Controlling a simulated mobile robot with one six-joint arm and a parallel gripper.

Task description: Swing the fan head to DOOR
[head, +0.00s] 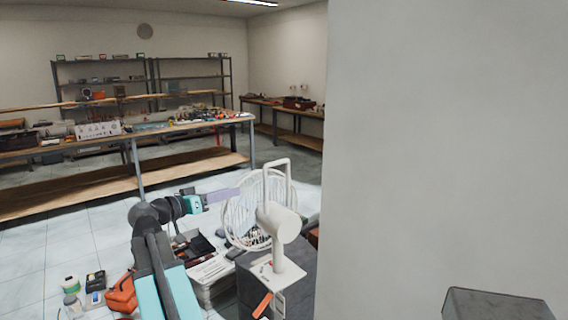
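A white fan stands on a dark grey block (302,277). Its fan head (282,223) has a round motor housing at the back, and its wire cage (242,222) faces away from me, toward the left and back. A tall loop handle (277,162) rises beside the cage. The fan's base plate (277,273) carries small marks too small to read; I cannot make out a DOOR label. My gripper (232,193) is left of the cage, its pale lilac fingers pointing right near the cage's upper left rim. I cannot tell whether they touch it or how far apart they are.
A large pale wall or pillar (440,150) fills the right side. A dark box (495,305) is at bottom right. Left of the block lie stacked papers (212,275), an orange case (122,295) and small jars (71,284). A long workbench (190,128) stands behind.

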